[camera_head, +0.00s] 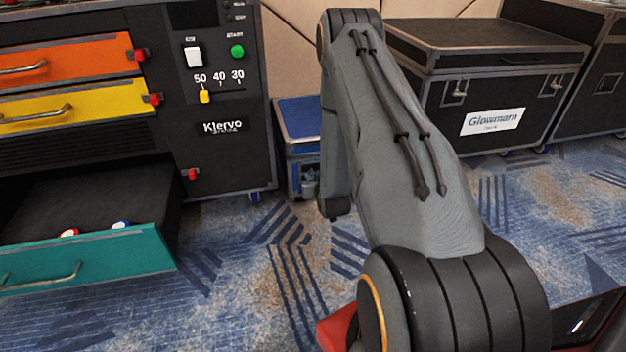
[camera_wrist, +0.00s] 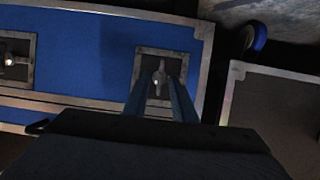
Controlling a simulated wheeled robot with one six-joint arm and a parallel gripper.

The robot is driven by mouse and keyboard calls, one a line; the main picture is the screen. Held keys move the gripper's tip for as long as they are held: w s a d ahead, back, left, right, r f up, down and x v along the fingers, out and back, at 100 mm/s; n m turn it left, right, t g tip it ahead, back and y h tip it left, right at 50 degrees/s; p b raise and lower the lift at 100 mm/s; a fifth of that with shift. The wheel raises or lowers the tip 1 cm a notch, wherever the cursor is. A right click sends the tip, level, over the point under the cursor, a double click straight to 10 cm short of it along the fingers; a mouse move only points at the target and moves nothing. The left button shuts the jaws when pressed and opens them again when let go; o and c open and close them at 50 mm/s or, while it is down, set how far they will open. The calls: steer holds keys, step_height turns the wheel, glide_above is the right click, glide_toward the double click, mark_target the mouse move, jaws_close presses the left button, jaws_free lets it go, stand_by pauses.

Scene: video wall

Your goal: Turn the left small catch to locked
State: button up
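The blue case (camera_wrist: 80,72) fills the upper wrist view, which looks upside down, with a caster at the top. Two small catches sit in square recessed plates on its face. One catch (camera_wrist: 158,78), at the right in this picture, points roughly up and down. The other catch (camera_wrist: 10,60) is at the left edge, partly cut off. My gripper (camera_wrist: 160,88) is open, its fingers reaching to either side of the catch at the picture's right; I cannot tell whether they touch it.
A black rack (camera_head: 225,165) stands left of the blue case, with its teal drawer (camera_head: 120,255) pulled out. A large black case (camera_head: 480,65) stands at the right. Patterned carpet (camera_head: 250,290) is clear in front. A caster (camera_wrist: 254,38) and a grey panel (camera_wrist: 275,100) show in the wrist view.

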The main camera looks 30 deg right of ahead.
steer(key=shift+c, duration=0.4)
jaws_close()
steer(key=shift+s+p, duration=0.1)
steer(key=shift+p, duration=0.3)
steer(key=shift+d+f+m+t+y+p, duration=0.2)
steer(key=shift+m+t+y+p, duration=0.6)
steer(key=shift+m, duration=1.45)
steer(key=shift+d+f+m+t+y+p, duration=0.25)
steer(key=shift+m+t+y+p, duration=0.55)
steer(key=shift+m, duration=1.4)
steer(key=shift+d+f+m+t+y+p, duration=0.2)
steer(key=shift+m+t+y+p, duration=0.6)
steer(key=shift+m, duration=1.45)
steer(key=shift+y+b, duration=0.35)
steer(key=shift+y, duration=0.05)
